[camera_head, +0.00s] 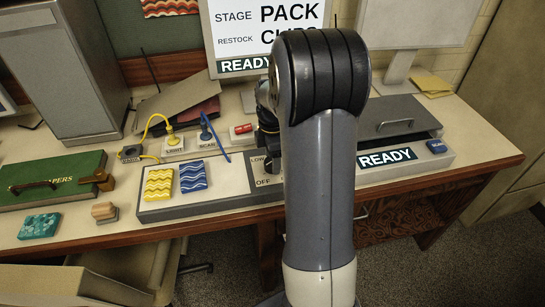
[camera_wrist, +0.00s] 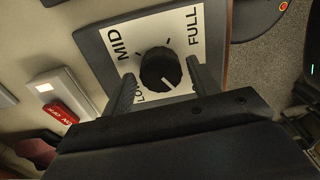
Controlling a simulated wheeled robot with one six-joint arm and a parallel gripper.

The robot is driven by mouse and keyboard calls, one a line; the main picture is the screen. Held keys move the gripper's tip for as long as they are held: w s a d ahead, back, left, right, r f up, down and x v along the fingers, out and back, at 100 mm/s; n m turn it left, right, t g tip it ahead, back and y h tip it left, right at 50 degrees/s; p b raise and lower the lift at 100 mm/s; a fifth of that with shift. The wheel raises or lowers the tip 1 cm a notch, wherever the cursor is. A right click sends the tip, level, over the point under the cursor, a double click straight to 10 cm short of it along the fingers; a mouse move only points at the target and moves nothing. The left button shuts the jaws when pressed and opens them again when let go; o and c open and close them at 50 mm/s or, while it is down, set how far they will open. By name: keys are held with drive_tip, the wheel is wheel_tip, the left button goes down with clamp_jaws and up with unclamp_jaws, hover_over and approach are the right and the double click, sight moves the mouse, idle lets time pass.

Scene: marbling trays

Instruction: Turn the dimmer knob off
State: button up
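The dimmer knob (camera_wrist: 160,69) is round and black with a white pointer line, on a white plate (camera_wrist: 118,52) in a dark surround. MID, FULL and LOW are readable in the wrist view; the OFF corner is mostly hidden by a finger. The pointer aims down and slightly right, between LOW and that hidden corner. My gripper (camera_wrist: 160,85) is open, one finger on each side of the knob, with visible gaps. I cannot tell how deep the fingertips reach. In the head view, LOW and OFF show on the dimmer plate (camera_head: 264,172); my arm hides the knob.
A red-and-white switch (camera_wrist: 62,112) sits beside the dimmer. Yellow (camera_head: 158,185) and blue (camera_head: 193,176) wavy blocks lie on the grey panel, left of the dimmer. Yellow and blue plugs (camera_head: 206,137) with cords stand behind. A grey lidded box (camera_head: 400,120) is at right.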

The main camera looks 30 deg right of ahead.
drive_tip(key=shift+o, duration=0.5)
wheel_tip(320, 180, up, 11)
drive_tip(key=shift+f, duration=0.15)
wheel_tip(320, 180, down, 11)
drive_tip(key=shift+r, duration=0.15)
idle(0.6)
drive_tip(key=shift+m, duration=0.3)
